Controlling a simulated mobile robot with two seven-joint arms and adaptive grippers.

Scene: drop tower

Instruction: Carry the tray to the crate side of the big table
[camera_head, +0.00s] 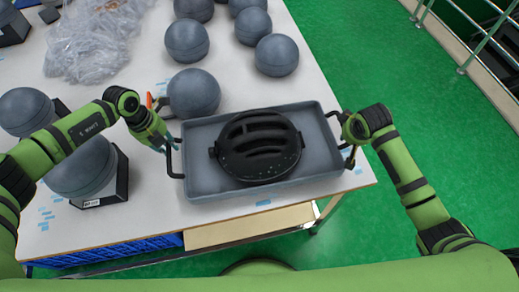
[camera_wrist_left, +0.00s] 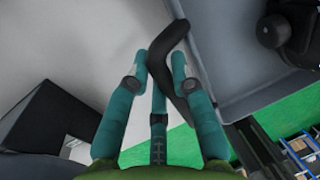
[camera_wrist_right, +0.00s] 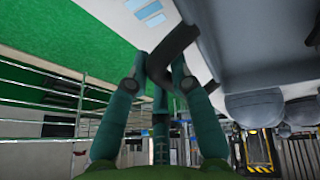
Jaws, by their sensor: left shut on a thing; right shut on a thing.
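The grey tray (camera_head: 205,186) is at the front right corner of the big white table (camera_head: 150,222), with a black slotted round object (camera_head: 258,146) in it. I cannot tell whether the tray touches the tabletop. My left gripper (camera_head: 167,146) is shut on the tray's left black handle, which shows between its fingers in the left wrist view (camera_wrist_left: 172,58). My right gripper (camera_head: 349,138) is shut on the right handle, which also shows in the right wrist view (camera_wrist_right: 170,52). No crate is clearly identifiable on the table.
Several grey balls stand behind the tray, one close by (camera_head: 194,93). More balls on black stands (camera_head: 88,168) are at the left. Clear plastic wrap (camera_head: 95,38) lies at the back left. A railing (camera_head: 480,45) stands beyond the open green floor (camera_head: 375,60).

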